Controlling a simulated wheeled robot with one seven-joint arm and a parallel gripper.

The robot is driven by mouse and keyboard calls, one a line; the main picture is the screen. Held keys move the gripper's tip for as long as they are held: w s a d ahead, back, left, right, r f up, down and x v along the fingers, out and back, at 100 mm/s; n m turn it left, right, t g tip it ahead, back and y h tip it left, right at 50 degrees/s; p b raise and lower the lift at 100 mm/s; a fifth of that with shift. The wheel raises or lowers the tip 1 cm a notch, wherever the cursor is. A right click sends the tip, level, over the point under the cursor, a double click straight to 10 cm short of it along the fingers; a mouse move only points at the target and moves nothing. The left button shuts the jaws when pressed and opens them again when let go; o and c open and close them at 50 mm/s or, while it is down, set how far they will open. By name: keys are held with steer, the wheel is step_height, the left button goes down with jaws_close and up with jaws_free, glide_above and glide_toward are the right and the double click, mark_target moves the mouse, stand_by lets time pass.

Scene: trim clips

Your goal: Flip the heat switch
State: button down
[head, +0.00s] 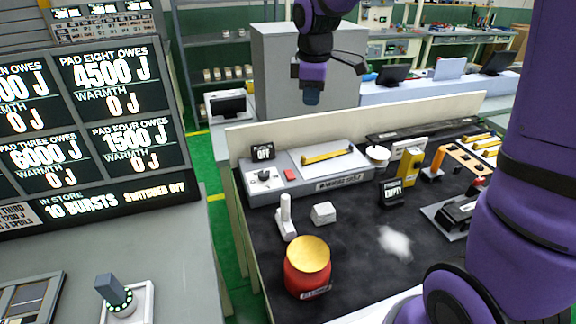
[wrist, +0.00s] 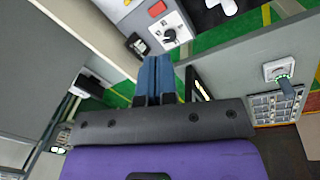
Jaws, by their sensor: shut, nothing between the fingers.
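A dark rotary switch on a white plate (head: 264,179) is set in the left end of the grey warming shelf (head: 352,178). It also shows in the wrist view (wrist: 169,36). A small black sign (head: 262,152) reading OFF stands behind it, and a red button (head: 290,175) is to its right. I cannot read a heat label on the switch. My gripper (head: 312,98) is shut and empty, pointing down above and behind the shelf, apart from the switch. In the wrist view its blue fingers (wrist: 158,74) lie together below the switch.
A lever on a white base (head: 120,300) stands on the grey left counter. A display board (head: 95,120) reads SWITCHED OFF. A red pot with yellow top (head: 308,267), a white upright handle (head: 286,218) and a white block (head: 323,213) stand on the dark worktop.

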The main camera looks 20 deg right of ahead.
mark_target(288, 171)
steer(key=w+a+f+n+g, duration=0.1)
steer(key=w+a+f+n, duration=0.1)
steer(key=w+f+n, duration=0.3)
steer(key=w+f, duration=0.4)
steer(key=f, duration=0.3)
steer(key=shift+a+g, duration=0.3)
step_height(288, 171, down, 14)
steer(key=shift+r, duration=0.1)
stand_by(0.5)
